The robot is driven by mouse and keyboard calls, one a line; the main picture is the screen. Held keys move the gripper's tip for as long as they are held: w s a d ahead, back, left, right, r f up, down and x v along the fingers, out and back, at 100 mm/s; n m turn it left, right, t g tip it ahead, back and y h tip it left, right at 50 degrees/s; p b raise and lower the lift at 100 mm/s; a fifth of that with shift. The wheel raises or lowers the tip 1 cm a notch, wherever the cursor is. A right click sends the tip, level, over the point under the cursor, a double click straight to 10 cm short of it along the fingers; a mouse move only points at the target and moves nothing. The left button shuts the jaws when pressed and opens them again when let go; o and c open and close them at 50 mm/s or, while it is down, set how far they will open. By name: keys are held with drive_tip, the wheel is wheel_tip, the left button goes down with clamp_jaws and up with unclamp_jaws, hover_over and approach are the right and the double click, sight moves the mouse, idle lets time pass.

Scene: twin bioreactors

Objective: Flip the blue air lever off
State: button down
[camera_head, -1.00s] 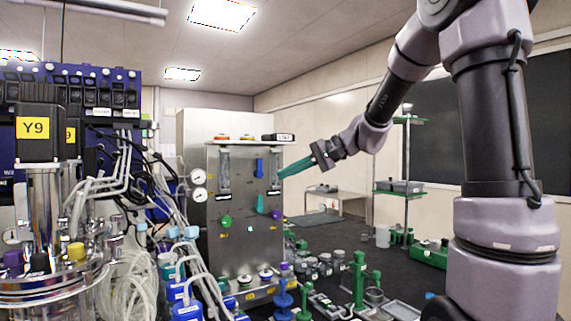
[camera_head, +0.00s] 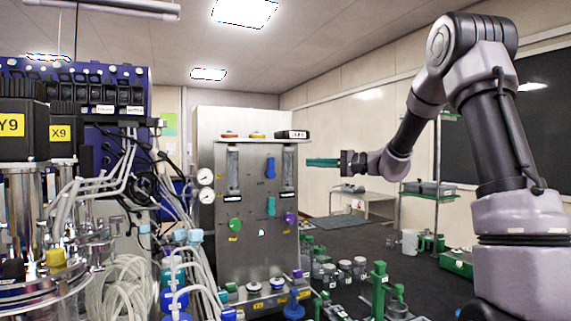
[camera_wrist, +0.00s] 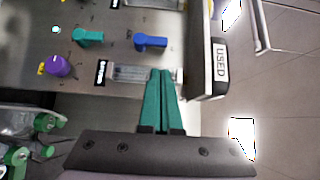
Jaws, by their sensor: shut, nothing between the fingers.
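The blue air lever (camera_head: 271,167) is on the upper part of the steel panel's front, pointing straight up and down in the head view. It also shows in the wrist view (camera_wrist: 151,42), above and left of my fingertips. My gripper (camera_head: 308,162) has long green fingers, shut and empty. It is level with the lever, just right of the panel's right edge in the head view. In the wrist view the gripper (camera_wrist: 166,72) has its tips by a clear flow tube, apart from the lever.
A teal lever (camera_head: 271,206) sits below the blue one, with a purple knob (camera_head: 290,218) and a green knob (camera_head: 235,224) nearby. A box marked USED (camera_wrist: 221,62) is on top of the panel. Jars and green stands crowd the bench below.

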approach(270, 168)
drive_tip(key=w+a+r, duration=0.1)
drive_tip(key=w+a, duration=0.3)
drive_tip(key=shift+w+a+r, duration=0.2)
drive_tip(key=shift+a+r, duration=0.1)
drive_tip(key=shift+r, duration=0.05)
drive_tip(key=shift+s+a+r, duration=0.15)
drive_tip(key=shift+a+r, duration=0.2)
drive_tip(key=shift+a, duration=0.05)
idle(0.8)
drive_tip(key=shift+s+a+r, duration=0.15)
drive_tip(key=shift+a, duration=0.1)
drive_tip(key=shift+s+a+r, duration=0.15)
drive_tip(key=shift+s+a, duration=0.05)
drive_tip(key=shift+a, duration=0.2)
drive_tip(key=shift+s+a+r, duration=0.15)
drive_tip(key=shift+a, duration=0.25)
drive_tip(key=a, duration=0.1)
drive_tip(key=s+a, duration=0.1)
drive_tip(key=a, duration=0.1)
drive_tip(key=shift+s+a+f, duration=0.15)
drive_tip(key=shift+f, duration=0.2)
idle(1.0)
